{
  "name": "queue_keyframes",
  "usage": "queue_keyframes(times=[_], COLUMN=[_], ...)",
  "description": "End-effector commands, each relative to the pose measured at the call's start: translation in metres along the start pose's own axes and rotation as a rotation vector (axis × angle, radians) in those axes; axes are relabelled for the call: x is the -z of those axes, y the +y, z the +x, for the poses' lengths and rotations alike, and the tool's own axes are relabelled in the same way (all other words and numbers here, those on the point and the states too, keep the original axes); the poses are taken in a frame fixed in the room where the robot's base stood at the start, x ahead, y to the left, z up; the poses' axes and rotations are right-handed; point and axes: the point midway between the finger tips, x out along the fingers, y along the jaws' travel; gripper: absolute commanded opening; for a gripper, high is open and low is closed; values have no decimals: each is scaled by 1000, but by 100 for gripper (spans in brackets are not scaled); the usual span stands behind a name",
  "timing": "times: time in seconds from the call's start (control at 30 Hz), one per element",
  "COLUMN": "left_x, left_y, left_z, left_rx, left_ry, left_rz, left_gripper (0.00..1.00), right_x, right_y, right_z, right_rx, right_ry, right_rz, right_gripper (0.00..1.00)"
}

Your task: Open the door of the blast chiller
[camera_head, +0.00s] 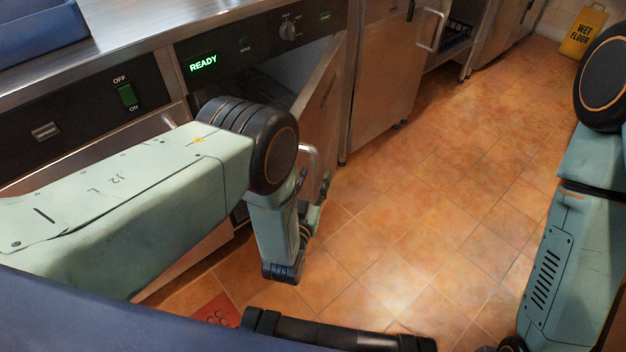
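The blast chiller (262,48) stands under the steel counter. Its dark panel has a knob and a green READY display. Its steel door (322,97) is partly open, swung out towards the floor area, and a dark gap into the interior (268,88) shows behind it. The bar handle (311,153) on the door is partly hidden by my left arm. My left gripper (317,208) is low beside the door, just below the handle. My own forearm covers much of it, so its finger opening and any contact with the handle are unclear. My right gripper is out of view.
A neighbouring cabinet (384,85) with its own handle stands beyond the door. A unit with an OFF/ON switch (127,96) is at left. A yellow wet floor sign (583,32) stands at the far right. The tiled floor (430,210) between is clear.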

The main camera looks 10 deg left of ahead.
Motion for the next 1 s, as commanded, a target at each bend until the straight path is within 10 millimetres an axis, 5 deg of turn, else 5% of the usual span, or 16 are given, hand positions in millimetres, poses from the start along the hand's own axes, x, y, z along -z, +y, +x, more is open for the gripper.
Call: queue_keyframes(times=[0.5,0.87,1.0], left_x=[-1,-1,-1], left_y=[0,0,0], left_z=[-66,-75,-75], left_rx=[-1,-1,0], left_ry=[-4,-2,-4], left_rz=[0,0,0], left_gripper=[38,38,29], right_x=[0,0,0], right_y=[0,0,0], right_z=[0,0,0], right_rx=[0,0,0], right_ry=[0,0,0], right_rz=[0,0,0], right_gripper=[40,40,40])
